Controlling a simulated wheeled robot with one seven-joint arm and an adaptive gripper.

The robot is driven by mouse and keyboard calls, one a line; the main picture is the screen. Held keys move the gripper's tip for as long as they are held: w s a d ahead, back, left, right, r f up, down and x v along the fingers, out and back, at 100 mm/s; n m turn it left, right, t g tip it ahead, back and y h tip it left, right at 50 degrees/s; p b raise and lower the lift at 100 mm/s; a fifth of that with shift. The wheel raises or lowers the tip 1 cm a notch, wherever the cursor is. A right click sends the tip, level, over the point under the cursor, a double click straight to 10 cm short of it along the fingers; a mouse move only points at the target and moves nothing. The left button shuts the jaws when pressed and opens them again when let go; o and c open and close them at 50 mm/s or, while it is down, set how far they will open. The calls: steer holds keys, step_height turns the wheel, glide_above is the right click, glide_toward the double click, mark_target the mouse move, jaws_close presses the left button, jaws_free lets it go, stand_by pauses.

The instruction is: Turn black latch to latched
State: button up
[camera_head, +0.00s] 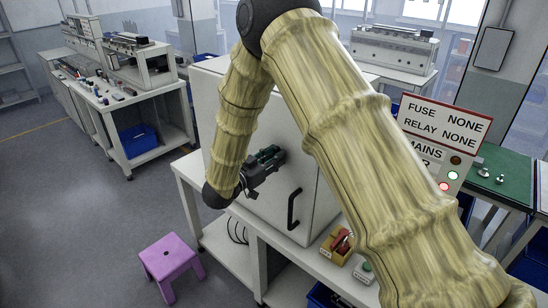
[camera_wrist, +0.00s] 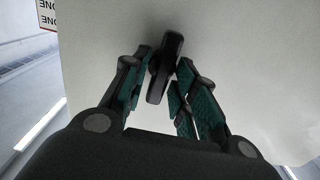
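The black latch (camera_wrist: 164,68) is on a white cabinet door and shows between my fingers in the wrist view. It stands nearly upright in that view, its top leaning right. My gripper (camera_wrist: 164,62) has its green-padded fingers apart, one on each side of the latch. Slim gaps seem to show beside it; contact at the tips is unclear. In the head view my gripper (camera_head: 277,153) is at the front of the white cabinet (camera_head: 312,180), and the latch is hidden there. A black bar handle (camera_head: 294,209) is on the door, below and right of the gripper.
A sign panel (camera_head: 440,140) with lights stands right of the cabinet. A yellow bin (camera_head: 337,250) with red parts sits on the bench at the cabinet's foot. A purple stool (camera_head: 172,262) stands on the floor at lower left. The floor farther left is clear.

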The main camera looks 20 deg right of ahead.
steer(key=shift+c, duration=0.9)
steer(key=shift+f+b, duration=0.15)
steer(key=shift+b, duration=0.4)
steer(key=m+b, duration=0.6)
steer(key=b, duration=0.4)
steer(key=m+b, duration=0.6)
steer(key=b, duration=0.4)
steer(key=m+b, duration=0.5)
steer(key=b, duration=0.6)
steer(key=shift+s+d+f+m, duration=0.15)
steer(key=shift+s+f+m, duration=0.15)
steer(key=shift+f+m, duration=0.1)
steer(key=shift+r+b, duration=0.15)
steer(key=shift+b, duration=0.25)
steer(key=o, duration=0.8)
